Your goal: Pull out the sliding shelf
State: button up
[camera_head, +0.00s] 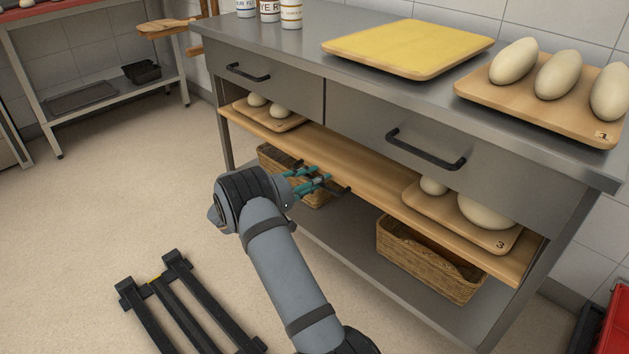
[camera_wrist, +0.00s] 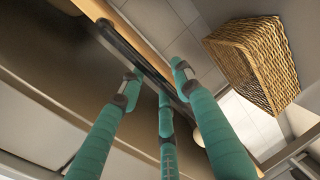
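The sliding shelf (camera_head: 372,184) is a long wooden board under the drawers of a steel counter. Its front edge is about in line with the counter's front. A dark bar handle (camera_head: 338,189) sits on its front, partly hidden by my gripper. My gripper (camera_head: 322,180) has teal fingers and is at this handle. In the wrist view, the handle (camera_wrist: 118,43) runs diagonally along the wooden edge (camera_wrist: 150,53). My gripper's fingertips (camera_wrist: 157,76) are spread apart, on either side of the bar. I cannot tell whether they touch it.
The shelf bears a board with dough (camera_head: 270,119) at left and a numbered board (camera_head: 455,218) at right. A wicker basket (camera_head: 425,262) stands below. Two drawer handles (camera_head: 425,150) are above. A black rack (camera_head: 185,305) lies on the floor; the floor before the counter's left is clear.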

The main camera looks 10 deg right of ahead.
jog(key=c, duration=0.8)
jog(key=shift+a, duration=0.1)
grip_shut()
